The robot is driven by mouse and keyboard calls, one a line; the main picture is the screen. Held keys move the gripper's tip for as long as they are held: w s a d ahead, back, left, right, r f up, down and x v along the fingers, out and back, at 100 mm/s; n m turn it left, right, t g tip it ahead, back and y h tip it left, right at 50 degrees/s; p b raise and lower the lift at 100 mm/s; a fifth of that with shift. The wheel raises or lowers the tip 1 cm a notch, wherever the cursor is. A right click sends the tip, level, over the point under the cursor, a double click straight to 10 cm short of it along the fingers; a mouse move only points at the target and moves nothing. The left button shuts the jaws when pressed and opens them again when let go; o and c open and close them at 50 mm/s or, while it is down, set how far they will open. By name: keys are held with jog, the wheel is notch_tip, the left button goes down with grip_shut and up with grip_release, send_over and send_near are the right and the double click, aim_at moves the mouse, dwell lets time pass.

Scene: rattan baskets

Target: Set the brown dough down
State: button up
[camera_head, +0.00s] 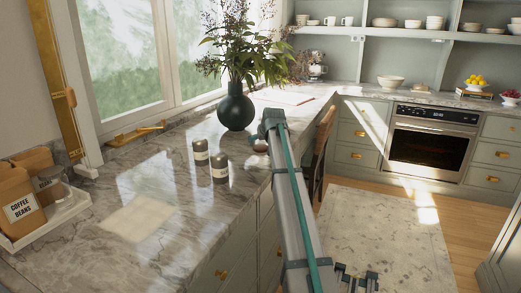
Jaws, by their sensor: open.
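I cannot make out any brown dough in this view. My arm reaches from the bottom edge up to a joint over the counter's front edge. What looks like my gripper (357,279) shows at the bottom edge, right of the arm and partly cut off. Its two dark finger parts stand apart, and I see nothing between them. The grey marble counter (185,245) runs along the window on the left. A pale square patch (140,216) lies on it; I cannot tell whether it is a mat or light.
Two dark canisters (201,152) (219,168) and a dark vase of plants (236,108) stand on the counter. A white tray (48,222) with brown coffee bags (20,207) is at far left. An oven (432,142) is at the back, a rug (390,235) on the floor.

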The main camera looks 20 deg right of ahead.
aim_at(261, 146)
jog(key=x, duration=0.5)
jog(key=shift+w+d+r, duration=0.1)
jog(key=shift+r, duration=0.05)
jog(key=c, duration=0.7)
